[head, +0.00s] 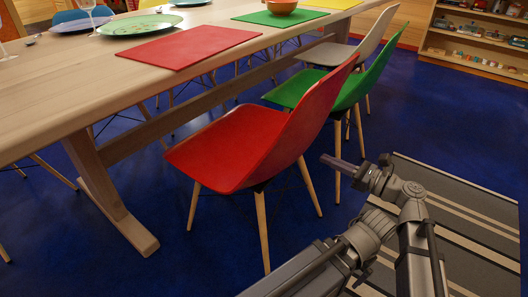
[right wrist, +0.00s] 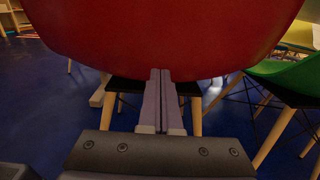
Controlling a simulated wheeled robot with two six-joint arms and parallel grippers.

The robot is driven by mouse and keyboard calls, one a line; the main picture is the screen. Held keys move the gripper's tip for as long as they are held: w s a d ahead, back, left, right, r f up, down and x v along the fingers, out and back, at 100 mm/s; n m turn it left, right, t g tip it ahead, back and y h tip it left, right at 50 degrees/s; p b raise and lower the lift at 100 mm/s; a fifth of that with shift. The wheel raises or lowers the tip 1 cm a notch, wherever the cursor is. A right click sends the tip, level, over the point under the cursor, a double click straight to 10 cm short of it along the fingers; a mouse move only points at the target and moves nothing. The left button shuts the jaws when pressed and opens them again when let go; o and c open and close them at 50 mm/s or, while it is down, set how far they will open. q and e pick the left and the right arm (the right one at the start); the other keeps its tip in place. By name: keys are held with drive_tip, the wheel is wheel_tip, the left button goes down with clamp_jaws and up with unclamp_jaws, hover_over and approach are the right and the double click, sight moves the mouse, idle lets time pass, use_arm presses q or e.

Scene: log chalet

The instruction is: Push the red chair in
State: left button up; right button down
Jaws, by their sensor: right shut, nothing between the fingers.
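The red chair (head: 245,145) has a moulded seat and wooden legs. It stands on the blue floor beside the long wooden table (head: 60,85), its backrest toward my right arm and its seat facing the table. The seat's front edge is close to the table's side in the head view. My right gripper (head: 335,162) is shut and empty, just behind the chair's backrest. In the right wrist view the shut fingers (right wrist: 161,100) point at the lower back of the red shell (right wrist: 160,35); I cannot tell whether they touch. My left gripper is not in view.
A green chair (head: 355,88) stands just beyond the red one, with a beige chair (head: 345,50) behind it. A striped rug (head: 465,215) lies at the right. Shelves (head: 475,40) stand at the back right. A red placemat (head: 185,46) lies on the table.

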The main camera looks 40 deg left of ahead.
sight(312, 152)
idle(0.5)
drive_tip(key=shift+a, duration=1.6)
drive_tip(key=shift+w+a, duration=0.1)
drive_tip(key=shift+a, duration=0.75)
drive_tip(key=shift+w+a, duration=0.25)
drive_tip(key=shift+a, duration=0.7)
drive_tip(key=shift+w+a, duration=0.2)
drive_tip(key=shift+a, duration=3.1)
drive_tip(key=d, duration=0.9)
drive_tip(key=shift+s+d, duration=0.2)
drive_tip(key=shift+s, duration=0.05)
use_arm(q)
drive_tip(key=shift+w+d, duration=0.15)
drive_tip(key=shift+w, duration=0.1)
use_arm(e)
drive_tip(key=shift+s+d, duration=0.3)
drive_tip(key=shift+d, duration=0.25)
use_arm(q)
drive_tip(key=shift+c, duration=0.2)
